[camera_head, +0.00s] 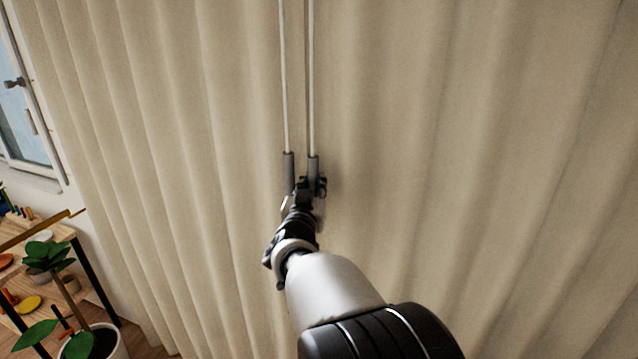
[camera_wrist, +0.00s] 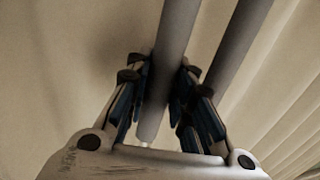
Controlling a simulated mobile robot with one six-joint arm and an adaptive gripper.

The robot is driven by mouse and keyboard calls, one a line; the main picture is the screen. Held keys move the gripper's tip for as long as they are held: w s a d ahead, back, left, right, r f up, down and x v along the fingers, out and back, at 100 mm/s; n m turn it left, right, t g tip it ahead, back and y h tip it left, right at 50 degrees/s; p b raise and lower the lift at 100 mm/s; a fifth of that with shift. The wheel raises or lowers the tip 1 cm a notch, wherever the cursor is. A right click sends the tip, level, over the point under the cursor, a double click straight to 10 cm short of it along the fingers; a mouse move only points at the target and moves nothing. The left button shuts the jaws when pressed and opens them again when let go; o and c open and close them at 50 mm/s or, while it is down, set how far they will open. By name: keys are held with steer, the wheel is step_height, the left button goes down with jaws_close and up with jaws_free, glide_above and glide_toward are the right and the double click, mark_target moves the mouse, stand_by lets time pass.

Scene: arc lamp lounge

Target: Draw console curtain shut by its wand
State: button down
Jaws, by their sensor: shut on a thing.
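The beige pleated curtain (camera_head: 180,130) fills most of the head view; a darker vertical line shows beside the wands, where its panels seem to meet. Two thin pale wands with grey handles hang side by side, the left wand (camera_head: 286,90) and the right wand (camera_head: 312,90). My gripper (camera_head: 313,186) is at the lower end of the right wand and appears shut on its handle. In the wrist view the fingers (camera_wrist: 158,88) close around one grey handle (camera_wrist: 170,50). The other handle (camera_wrist: 237,45) runs beside it, outside the fingers. The handle's lower end is partly hidden.
A window (camera_head: 25,115) shows past the curtain's left edge. Below it stand a wooden shelf unit (camera_head: 60,235) with small colourful items and a potted plant (camera_head: 95,342). The curtain hangs close behind my gripper.

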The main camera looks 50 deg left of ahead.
steer(key=shift+s+a+r, duration=0.1)
steer(key=c, duration=1.4)
jaws_free()
steer(key=shift+s+a, duration=0.1)
steer(key=shift+a, duration=0.05)
steer(key=v, duration=1.2)
